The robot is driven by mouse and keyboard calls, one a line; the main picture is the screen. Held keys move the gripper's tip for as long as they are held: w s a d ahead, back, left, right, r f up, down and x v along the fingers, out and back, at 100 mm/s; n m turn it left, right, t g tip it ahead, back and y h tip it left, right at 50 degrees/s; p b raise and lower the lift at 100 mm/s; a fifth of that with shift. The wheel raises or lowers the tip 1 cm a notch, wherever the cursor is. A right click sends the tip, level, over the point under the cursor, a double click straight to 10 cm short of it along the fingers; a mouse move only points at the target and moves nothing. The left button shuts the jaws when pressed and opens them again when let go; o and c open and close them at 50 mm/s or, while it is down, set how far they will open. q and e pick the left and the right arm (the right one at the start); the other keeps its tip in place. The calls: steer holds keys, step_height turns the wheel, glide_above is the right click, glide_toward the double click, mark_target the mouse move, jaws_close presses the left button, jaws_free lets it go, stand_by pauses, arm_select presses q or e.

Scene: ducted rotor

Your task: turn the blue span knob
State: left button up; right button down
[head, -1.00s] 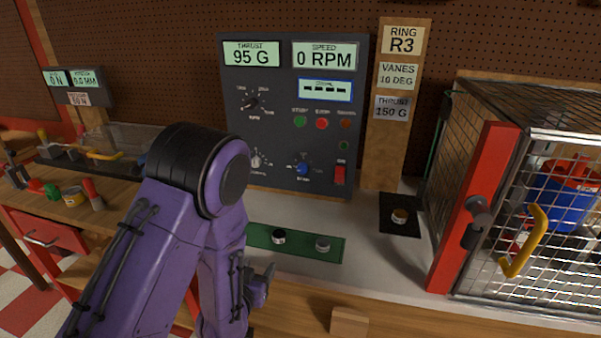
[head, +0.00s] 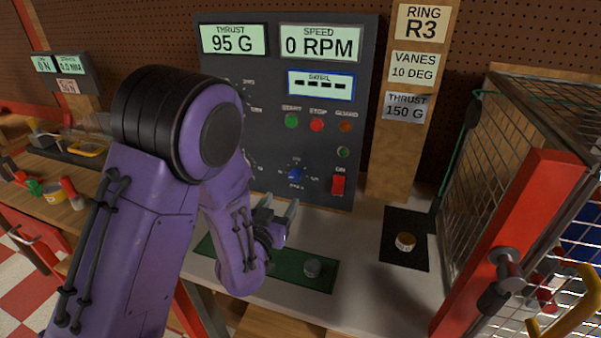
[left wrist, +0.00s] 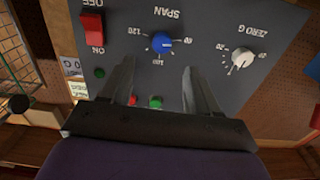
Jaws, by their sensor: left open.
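The blue span knob (head: 295,173) sits low on the dark control panel (head: 270,105), left of the red switch. In the left wrist view the blue span knob (left wrist: 162,43) shows upside down, ahead of the gap between my fingers. My left gripper (head: 277,213) is in front of the panel, below and left of the knob, apart from it. In the left wrist view the left gripper (left wrist: 160,75) has its two fingers spread with nothing between them. My right gripper is in neither view.
The white zero knob (left wrist: 242,57) is beside the span knob, and the red switch (head: 338,185) on its other side. A mesh cage with a red post (head: 510,245) stands at right.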

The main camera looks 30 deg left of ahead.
mark_target(294, 177)
arm_select(q)
steer(key=p+x, duration=0.1)
steer(key=x, duration=0.2)
steer(key=p+x, duration=0.1)
steer(key=x, duration=0.2)
steer(key=p+x, duration=0.1)
steer(key=x, duration=0.3)
steer(key=shift+s+a+r, duration=0.15)
steer(key=shift+a, duration=0.1)
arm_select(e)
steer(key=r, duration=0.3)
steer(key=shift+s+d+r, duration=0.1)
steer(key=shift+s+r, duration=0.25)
arm_select(q)
steer(key=shift+s+r, duration=0.1)
